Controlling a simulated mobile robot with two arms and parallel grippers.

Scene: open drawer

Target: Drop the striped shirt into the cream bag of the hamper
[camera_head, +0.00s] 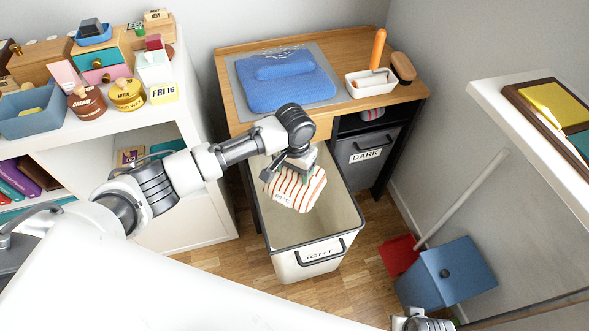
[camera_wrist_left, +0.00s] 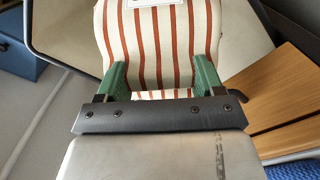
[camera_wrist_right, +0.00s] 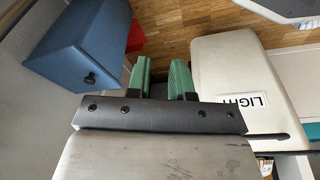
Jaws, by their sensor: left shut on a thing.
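The striped shirt (camera_head: 295,190), white with red-orange stripes and a "60 °C" label, is bunched in my left gripper (camera_head: 291,168). It hangs over the opening of the cream bag (camera_head: 318,231), which is pulled out of the hamper and labelled "LIGHT". In the left wrist view the green fingers are shut on the shirt (camera_wrist_left: 158,45), with the bag's dark rim around it. My right gripper (camera_wrist_right: 160,72) is empty, its fingers apart, low beside the cream bag (camera_wrist_right: 225,75). The head view shows only a bit of it at the bottom edge.
The grey "DARK" bag (camera_head: 364,158) sits inside the hamper cabinet. A blue folded cloth (camera_head: 290,85) lies on the wooden top (camera_head: 240,50). A blue box (camera_head: 445,275) and red dustpan (camera_head: 400,255) stand at right. A white shelf (camera_head: 160,110) is at left.

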